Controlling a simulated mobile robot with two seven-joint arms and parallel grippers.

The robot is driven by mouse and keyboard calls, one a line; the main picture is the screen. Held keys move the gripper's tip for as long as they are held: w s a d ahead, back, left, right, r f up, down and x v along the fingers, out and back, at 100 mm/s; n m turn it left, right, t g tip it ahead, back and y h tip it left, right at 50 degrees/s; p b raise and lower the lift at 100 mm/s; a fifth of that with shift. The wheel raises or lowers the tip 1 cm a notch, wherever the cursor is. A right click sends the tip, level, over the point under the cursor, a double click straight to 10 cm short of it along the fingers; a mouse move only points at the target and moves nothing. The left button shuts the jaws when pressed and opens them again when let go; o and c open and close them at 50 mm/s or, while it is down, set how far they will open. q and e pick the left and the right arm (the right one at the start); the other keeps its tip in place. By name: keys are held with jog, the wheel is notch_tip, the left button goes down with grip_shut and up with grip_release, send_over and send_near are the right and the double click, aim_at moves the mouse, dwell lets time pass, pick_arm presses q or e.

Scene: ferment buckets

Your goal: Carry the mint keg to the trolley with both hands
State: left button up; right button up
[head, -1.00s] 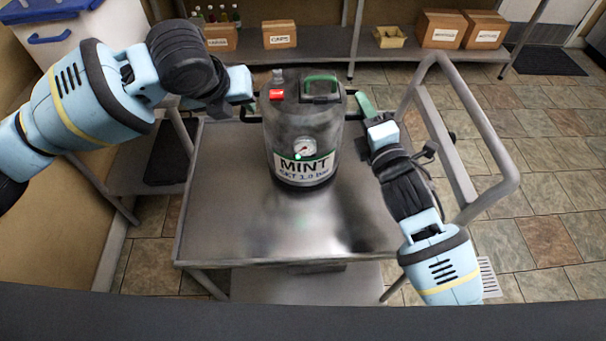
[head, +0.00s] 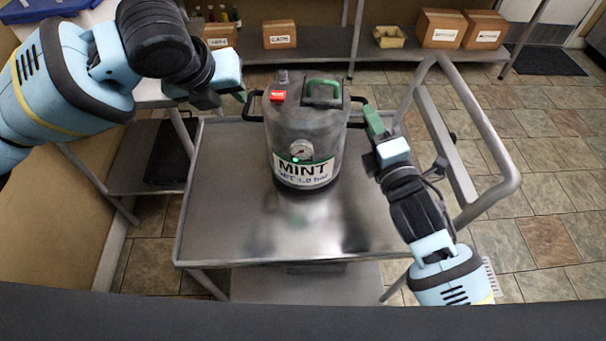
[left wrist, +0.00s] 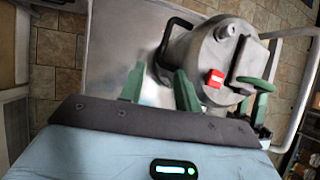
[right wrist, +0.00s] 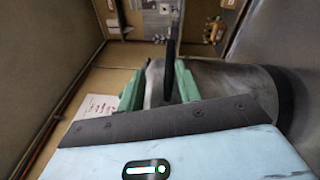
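The mint keg (head: 305,135) stands upright on the steel top of the trolley (head: 235,215). It is a grey metal keg with a MINT label, a gauge, a red tag and a green top handle. My left gripper (head: 243,97) is just left of the keg's black left handle. In the left wrist view its green fingers (left wrist: 160,88) are apart and empty, with the keg (left wrist: 205,55) beyond. My right gripper (head: 372,122) is at the keg's right side. In the right wrist view its fingers (right wrist: 158,88) are apart, with the black right handle (right wrist: 172,45) between or just beyond them.
The trolley's push bar (head: 485,130) rises on the right, close to my right arm. The front of the trolley top is bare. Tiled floor is open on the right.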

jog(key=v, duration=0.8)
jog(key=shift+s, duration=0.2)
jog(key=shift+d+f, duration=0.1)
